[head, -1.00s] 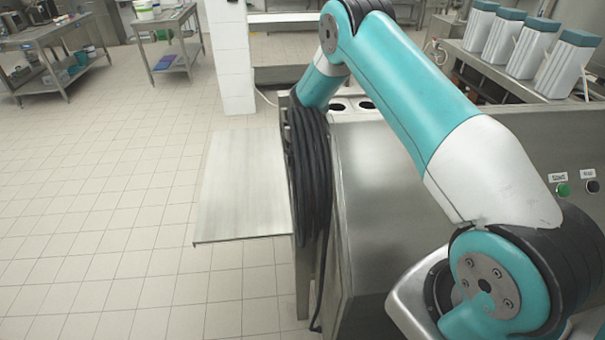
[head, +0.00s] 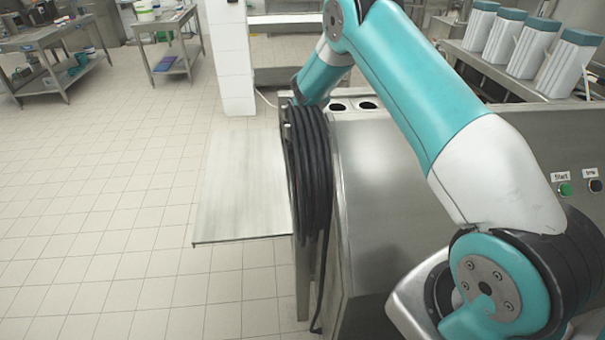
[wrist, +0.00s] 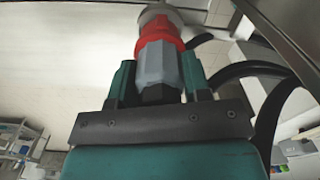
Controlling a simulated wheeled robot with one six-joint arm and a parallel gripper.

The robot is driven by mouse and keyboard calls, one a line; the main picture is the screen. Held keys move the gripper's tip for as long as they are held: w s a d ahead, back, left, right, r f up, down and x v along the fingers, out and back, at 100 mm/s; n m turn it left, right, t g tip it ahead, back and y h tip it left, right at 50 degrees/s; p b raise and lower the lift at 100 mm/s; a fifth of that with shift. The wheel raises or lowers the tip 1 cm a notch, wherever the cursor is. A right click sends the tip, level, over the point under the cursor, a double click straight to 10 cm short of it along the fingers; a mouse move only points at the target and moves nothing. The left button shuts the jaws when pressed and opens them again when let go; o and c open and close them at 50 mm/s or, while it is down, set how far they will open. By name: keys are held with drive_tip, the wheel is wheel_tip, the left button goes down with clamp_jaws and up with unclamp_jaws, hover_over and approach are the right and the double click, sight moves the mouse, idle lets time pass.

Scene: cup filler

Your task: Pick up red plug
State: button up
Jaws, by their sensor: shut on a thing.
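The red plug (wrist: 160,30) shows in the wrist view. It has a red collar, a grey body and a pale end at the top of the picture. My gripper (wrist: 158,80) is shut on the plug's grey body, with one teal finger on each side. In the head view, the gripper and the plug are hidden behind the hung cable coil and my arm.
A thick coil of black cable (head: 308,165) hangs at the left end of the steel machine (head: 385,190). A flat metal plate (head: 240,185) extends left of it. Green and black buttons (head: 565,189) are on the machine's right.

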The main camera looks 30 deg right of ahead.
wheel_tip(320, 180, up, 18)
drive_tip(key=b, duration=0.5)
drive_tip(key=shift+f, duration=0.1)
idle(0.8)
